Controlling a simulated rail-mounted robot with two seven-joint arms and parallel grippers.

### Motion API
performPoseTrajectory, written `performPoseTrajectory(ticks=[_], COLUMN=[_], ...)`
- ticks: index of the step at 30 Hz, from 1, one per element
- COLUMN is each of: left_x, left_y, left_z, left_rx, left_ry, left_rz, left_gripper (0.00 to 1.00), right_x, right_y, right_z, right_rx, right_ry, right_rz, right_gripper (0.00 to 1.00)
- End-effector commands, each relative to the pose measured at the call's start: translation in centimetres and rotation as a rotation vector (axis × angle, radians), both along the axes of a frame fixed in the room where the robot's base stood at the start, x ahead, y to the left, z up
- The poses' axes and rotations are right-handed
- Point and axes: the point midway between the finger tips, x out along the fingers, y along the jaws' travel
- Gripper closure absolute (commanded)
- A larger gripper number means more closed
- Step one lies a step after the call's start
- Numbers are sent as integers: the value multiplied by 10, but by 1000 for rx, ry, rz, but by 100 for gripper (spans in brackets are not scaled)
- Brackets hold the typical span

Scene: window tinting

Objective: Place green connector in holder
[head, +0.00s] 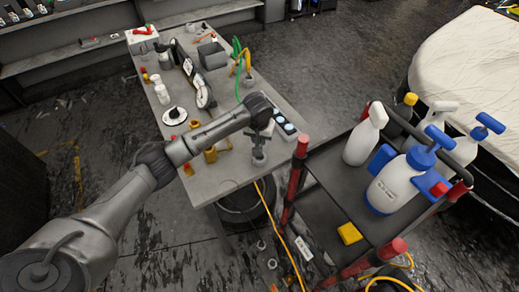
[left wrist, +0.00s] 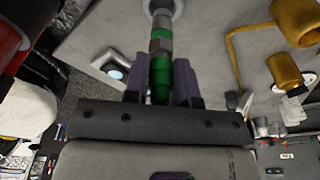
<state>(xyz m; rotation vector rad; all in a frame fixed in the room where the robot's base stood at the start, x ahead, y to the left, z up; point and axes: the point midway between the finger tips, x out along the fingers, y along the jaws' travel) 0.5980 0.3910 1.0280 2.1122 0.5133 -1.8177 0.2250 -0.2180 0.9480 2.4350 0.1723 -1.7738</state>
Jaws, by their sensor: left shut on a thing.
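My left gripper (head: 262,139) is over the near right corner of the workbench (head: 231,180). In the left wrist view, my left gripper (left wrist: 159,84) is shut on the green connector (left wrist: 159,78), which has a green body and a grey metal nut and stem. The connector's far end meets a round pale grey piece (left wrist: 176,8) at the top edge; this may be the holder, but I cannot tell if the connector is seated. In the head view a small grey fitting (head: 258,160) shows just below the gripper. My right gripper is not in view.
A black cart (head: 335,205) with spray bottles (head: 366,135) and a yellow block (head: 349,233) stands close to the right. Brass fittings (head: 210,155) are on the bench left of the gripper. A green hose (head: 237,60) is at the back. A yellow hose (head: 281,238) hangs in front.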

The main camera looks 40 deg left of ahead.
Motion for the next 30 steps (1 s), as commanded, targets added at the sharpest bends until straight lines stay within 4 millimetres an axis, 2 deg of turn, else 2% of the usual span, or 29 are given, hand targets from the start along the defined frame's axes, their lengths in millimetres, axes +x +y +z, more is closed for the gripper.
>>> performPoseTrajectory(ticks=[13,28,29,30], left_x=[0,0,0,0], left_y=[0,0,0,0], left_z=[-49,-55,-56,-56], left_rx=[-1,-1,-1,-1], left_ry=[-1,-1,-1,-1], left_rz=[1,1,1,1], left_gripper=[100,100,74,70], right_x=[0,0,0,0], right_y=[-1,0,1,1], right_z=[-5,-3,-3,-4], right_rx=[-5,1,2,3], right_ry=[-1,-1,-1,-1], right_rz=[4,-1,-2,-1], right_gripper=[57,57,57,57])
